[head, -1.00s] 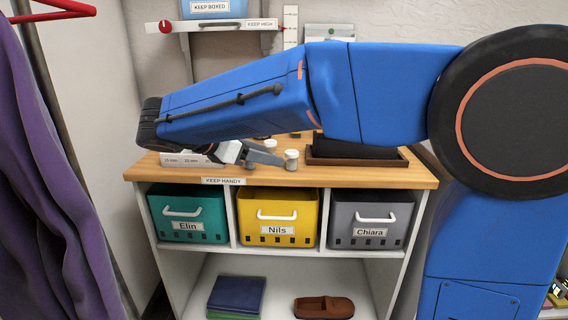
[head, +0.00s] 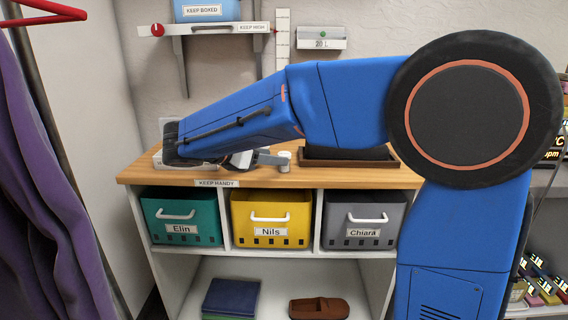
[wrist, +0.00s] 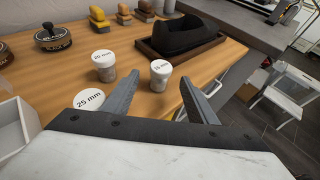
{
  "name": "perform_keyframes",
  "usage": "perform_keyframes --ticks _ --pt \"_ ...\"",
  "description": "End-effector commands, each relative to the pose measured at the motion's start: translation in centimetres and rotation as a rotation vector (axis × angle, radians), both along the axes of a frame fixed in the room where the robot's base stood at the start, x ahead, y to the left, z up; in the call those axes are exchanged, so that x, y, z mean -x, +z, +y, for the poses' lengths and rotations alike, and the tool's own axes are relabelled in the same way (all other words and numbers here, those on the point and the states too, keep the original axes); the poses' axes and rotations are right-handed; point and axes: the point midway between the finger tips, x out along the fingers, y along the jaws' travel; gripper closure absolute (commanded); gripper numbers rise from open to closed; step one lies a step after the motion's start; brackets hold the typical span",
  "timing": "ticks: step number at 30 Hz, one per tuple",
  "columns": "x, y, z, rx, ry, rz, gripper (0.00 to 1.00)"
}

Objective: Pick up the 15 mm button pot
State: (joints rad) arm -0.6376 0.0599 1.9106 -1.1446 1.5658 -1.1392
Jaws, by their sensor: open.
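The 15 mm button pot (wrist: 160,74) is a small clear pot with a white lid, standing upright on the wooden counter. In the wrist view it sits between the tips of my open gripper (wrist: 160,84), with a gap on each side. In the head view the pot (head: 284,157) shows at the end of my gripper (head: 278,160), which partly covers it. A 20 mm pot (wrist: 105,66) stands to its left, and a 25 mm pot (wrist: 89,100) is nearer, left of the left finger.
A dark tray (wrist: 200,55) holding a black object stands just behind the pot. A white box (wrist: 12,130) is at left. The counter's front edge (head: 330,181) is close to the pot.

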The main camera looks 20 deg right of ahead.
Motion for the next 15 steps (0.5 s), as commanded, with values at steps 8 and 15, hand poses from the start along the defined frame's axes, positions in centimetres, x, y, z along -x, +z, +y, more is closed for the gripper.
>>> perform_keyframes --ticks 8,15 --pt "-0.6 -0.5 -1.2 0.0 -0.001 0.0 0.48" --pt "-1.8 -1.6 -3.7 0.0 -0.003 0.0 0.48"
